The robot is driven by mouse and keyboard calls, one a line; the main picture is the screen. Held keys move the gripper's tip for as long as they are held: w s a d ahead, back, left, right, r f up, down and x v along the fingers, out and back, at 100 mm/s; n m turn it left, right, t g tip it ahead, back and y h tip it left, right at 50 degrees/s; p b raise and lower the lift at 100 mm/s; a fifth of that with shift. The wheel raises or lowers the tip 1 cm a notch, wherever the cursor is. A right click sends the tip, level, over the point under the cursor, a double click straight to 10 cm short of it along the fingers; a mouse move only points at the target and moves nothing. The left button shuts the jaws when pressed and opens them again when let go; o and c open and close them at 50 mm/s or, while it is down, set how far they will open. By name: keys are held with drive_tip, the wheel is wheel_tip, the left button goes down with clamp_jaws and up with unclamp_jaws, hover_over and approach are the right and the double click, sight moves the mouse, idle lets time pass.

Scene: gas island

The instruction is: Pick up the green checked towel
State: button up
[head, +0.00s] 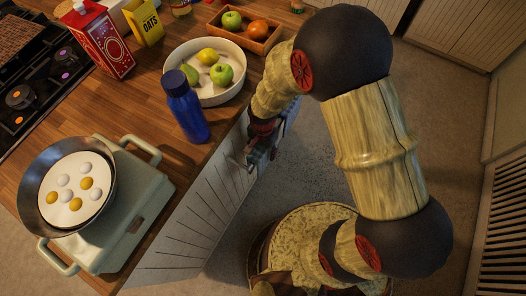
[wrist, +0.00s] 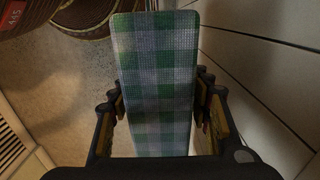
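The green checked towel (wrist: 156,75) shows large in the wrist view, a long strip of green, white and grey squares running from the top edge down between my fingers. In the head view only a small part of the towel (head: 256,153) shows at the side of the island, below the counter edge. My gripper (wrist: 160,108) is open, with one finger on each side of the towel. I cannot tell whether the fingers touch its edges. In the head view my gripper (head: 264,133) is small and partly hidden by my arm.
The white panelled island side (head: 190,235) is close to my gripper. On the wooden counter above stand a blue bottle (head: 186,108), a fruit bowl (head: 236,94) and a pan (head: 37,215) on a pale green cooker (head: 130,225). Bare floor (head: 320,165) lies right of the island.

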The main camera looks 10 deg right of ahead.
drive_tip(key=c, duration=0.8)
wheel_tip(320, 180, up, 19)
drive_tip(key=p, duration=0.7)
